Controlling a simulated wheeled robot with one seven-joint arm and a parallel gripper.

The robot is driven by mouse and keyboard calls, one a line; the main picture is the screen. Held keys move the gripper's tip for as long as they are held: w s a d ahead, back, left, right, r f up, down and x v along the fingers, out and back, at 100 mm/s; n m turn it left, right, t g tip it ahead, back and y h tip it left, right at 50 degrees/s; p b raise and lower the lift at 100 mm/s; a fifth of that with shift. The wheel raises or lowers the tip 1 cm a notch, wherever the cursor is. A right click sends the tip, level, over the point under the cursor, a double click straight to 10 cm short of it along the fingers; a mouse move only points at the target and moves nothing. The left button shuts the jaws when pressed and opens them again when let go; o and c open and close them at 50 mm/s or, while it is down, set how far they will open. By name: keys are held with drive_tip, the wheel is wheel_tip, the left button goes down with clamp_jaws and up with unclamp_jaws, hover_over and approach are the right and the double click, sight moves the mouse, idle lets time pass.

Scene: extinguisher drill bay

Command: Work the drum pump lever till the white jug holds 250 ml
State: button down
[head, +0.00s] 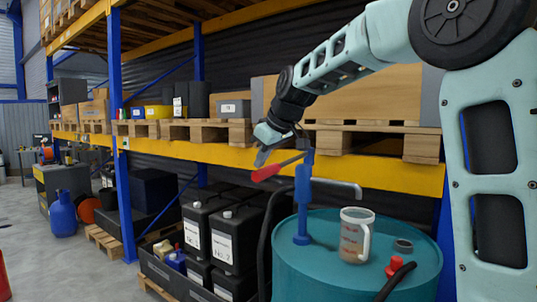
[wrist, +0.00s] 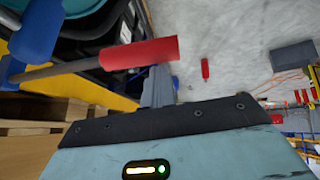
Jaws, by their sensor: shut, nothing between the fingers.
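The blue drum pump (head: 302,200) stands on the teal drum (head: 320,275). Its lever reaches left to a red grip (head: 268,172), tilted slightly down at that end. The red grip also shows in the wrist view (wrist: 140,53). My gripper (head: 261,158) is shut and empty, just above the red grip in the head view. In the wrist view its fingertips (wrist: 158,72) are right at the grip's edge; I cannot tell whether they touch. The white jug (head: 356,236) stands upright on the drum under the grey spout (head: 338,187). It has red marks; its liquid level is not readable.
A red-capped fitting (head: 394,266) with a black hose and a dark bung (head: 403,245) are on the drum top. Black containers (head: 236,240) stand left of the drum. A pallet rack (head: 225,157) runs behind. Open grey floor (head: 85,262) lies at left.

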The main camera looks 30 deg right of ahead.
drive_tip(key=b+v, duration=0.2)
drive_tip(key=v, duration=0.8)
drive_tip(key=shift+a, duration=0.25)
drive_tip(key=shift+w+r, duration=0.1)
idle(1.0)
